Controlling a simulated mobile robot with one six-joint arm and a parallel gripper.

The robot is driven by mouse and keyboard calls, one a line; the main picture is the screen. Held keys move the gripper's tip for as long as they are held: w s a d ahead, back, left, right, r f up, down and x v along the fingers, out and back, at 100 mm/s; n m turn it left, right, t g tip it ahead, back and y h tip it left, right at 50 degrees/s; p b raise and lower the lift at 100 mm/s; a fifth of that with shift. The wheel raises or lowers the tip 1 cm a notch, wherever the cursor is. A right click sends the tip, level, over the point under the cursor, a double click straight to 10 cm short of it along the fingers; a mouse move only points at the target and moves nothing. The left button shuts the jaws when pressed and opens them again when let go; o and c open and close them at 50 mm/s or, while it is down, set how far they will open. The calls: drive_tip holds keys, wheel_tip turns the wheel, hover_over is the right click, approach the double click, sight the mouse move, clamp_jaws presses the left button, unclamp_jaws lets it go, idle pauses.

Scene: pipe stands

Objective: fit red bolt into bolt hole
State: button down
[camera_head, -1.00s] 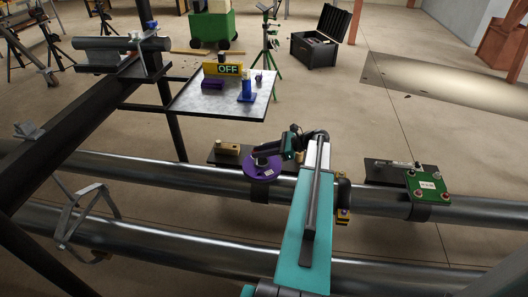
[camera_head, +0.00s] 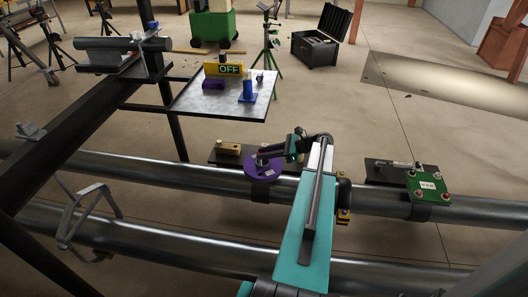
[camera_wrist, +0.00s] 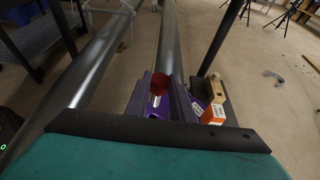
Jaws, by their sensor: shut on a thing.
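My gripper (camera_head: 260,158) is just above a purple round flange (camera_head: 266,172) on the far pipe. In the wrist view, the two dark jaws of my gripper (camera_wrist: 160,90) are shut on a small red piece, which I take as the red bolt (camera_wrist: 160,82). The purple flange (camera_wrist: 154,103), with a white label, shows below and between the jaws. In the head view the bolt is hidden by my gripper. The bolt hole cannot be made out, and I cannot tell whether the bolt touches the flange.
Two steel pipes (camera_head: 160,172) run across the front. A dark plate with a wooden block (camera_head: 228,149) lies behind the flange. A green plate (camera_head: 427,184) with bolts sits on the pipe to the right. A metal tray (camera_head: 205,98) stands behind with an OFF sign (camera_head: 229,69).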

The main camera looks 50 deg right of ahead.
hover_over(265, 175)
drive_tip(key=shift+f+b, duration=0.4)
drive_tip(key=shift+f, duration=1.95)
drive_tip(key=shift+p, duration=0.75)
drive_tip(key=shift+f+b, duration=0.45)
drive_tip(key=shift+f, duration=2.5)
idle(1.2)
drive_tip(key=c, duration=1.5)
unclamp_jaws()
drive_tip(key=shift+o, duration=0.2)
drive_tip(key=shift+d+r, duration=0.1)
